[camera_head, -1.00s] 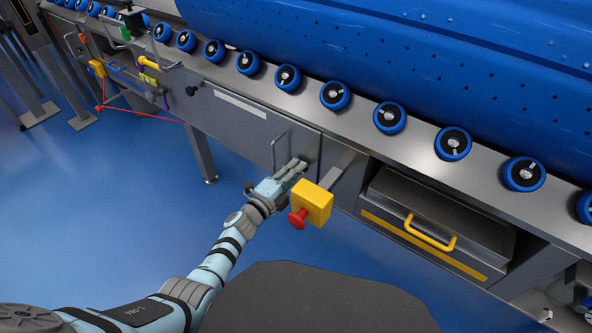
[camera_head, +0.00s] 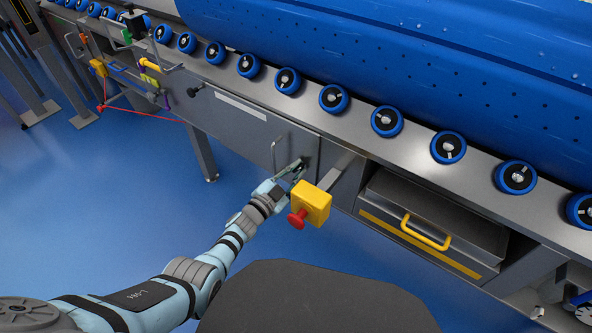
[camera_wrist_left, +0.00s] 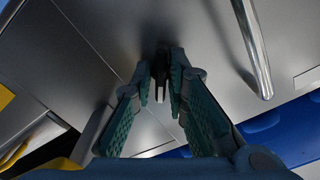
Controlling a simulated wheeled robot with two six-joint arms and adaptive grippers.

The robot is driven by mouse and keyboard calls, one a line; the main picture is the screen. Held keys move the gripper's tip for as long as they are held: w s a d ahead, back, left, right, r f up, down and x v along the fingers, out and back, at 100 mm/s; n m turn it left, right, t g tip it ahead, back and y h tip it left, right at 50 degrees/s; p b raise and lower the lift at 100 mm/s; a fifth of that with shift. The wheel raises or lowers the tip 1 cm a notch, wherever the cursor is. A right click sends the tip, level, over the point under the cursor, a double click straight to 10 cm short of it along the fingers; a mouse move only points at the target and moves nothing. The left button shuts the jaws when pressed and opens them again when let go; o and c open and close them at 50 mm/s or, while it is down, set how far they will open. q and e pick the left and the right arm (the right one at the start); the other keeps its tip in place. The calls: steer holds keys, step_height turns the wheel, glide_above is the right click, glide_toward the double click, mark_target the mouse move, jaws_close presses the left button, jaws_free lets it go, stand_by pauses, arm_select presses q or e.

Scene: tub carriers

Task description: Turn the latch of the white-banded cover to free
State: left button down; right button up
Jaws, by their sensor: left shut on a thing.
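The white-banded cover is a grey panel (camera_head: 235,126) under the roller rail, with a white strip (camera_head: 241,107) near its top and an upright bar handle (camera_head: 274,153). The handle is the shiny bar (camera_wrist_left: 250,45) in the left wrist view. My left gripper (camera_head: 297,168) is at the cover's right end, beside the handle. In the left wrist view its fingers (camera_wrist_left: 163,88) are closed around a small dark latch (camera_wrist_left: 160,70) on the panel. The fingers partly hide the latch, so its exact angle is unclear. My right gripper is not in view.
A yellow box with a red button (camera_head: 311,203) sticks out just right of my left gripper. A drawer with a yellow handle (camera_head: 429,235) lies further right. Blue rollers (camera_head: 333,98) and a large blue drum (camera_head: 420,60) are above. Blue floor is open at left.

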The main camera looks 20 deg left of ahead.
arm_select(q)
steer(key=n, duration=0.3)
steer(key=shift+r+n, duration=0.1)
steer(key=shift+n, duration=0.2)
steer(key=shift+n+p, duration=0.3)
steer(key=shift+n, duration=1.1)
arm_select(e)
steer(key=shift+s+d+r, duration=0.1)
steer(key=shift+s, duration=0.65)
arm_select(q)
steer(key=c, duration=1.5)
jaws_free()
steer(key=shift+a, duration=0.1)
steer(key=shift+c, duration=0.2)
